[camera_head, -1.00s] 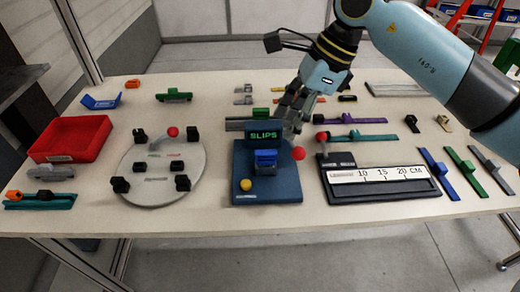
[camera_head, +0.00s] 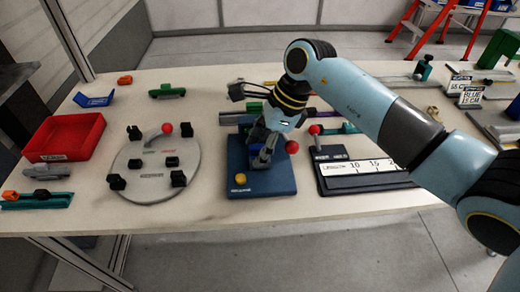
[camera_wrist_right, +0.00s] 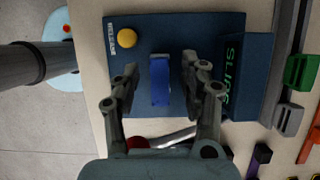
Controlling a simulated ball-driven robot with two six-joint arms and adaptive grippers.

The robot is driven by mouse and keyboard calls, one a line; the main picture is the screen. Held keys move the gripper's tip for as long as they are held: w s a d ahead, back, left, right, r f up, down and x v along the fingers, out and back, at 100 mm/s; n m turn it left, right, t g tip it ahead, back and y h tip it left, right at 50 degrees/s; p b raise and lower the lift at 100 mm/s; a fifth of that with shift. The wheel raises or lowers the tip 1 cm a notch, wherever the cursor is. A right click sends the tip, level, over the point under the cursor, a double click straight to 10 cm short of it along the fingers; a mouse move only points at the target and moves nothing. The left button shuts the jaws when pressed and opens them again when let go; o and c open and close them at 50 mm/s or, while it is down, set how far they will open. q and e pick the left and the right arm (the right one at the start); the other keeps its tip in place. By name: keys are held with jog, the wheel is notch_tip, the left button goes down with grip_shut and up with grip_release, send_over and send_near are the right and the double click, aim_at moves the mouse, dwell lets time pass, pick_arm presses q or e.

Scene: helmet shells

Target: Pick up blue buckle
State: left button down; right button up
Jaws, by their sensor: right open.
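The blue buckle (camera_wrist_right: 160,82) sits on a dark blue fixture base (camera_head: 284,186) near the middle of the table. In the right wrist view it lies between the two fingers of my right gripper (camera_wrist_right: 160,64), with a visible gap on each side. In the head view my right gripper (camera_head: 262,157) is low over the base and hides most of the buckle. It is open. The SLIPS sign (camera_wrist_right: 229,80) stands beside the buckle on the base. My left gripper is out of view.
A yellow ball (camera_head: 240,178) sits at the base's front left corner, and a red ball (camera_head: 291,147) is close to the gripper's right. A round grey plate (camera_head: 150,190) is to the left. A ruler board (camera_head: 340,180) is to the right.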

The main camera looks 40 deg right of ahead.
grip_shut()
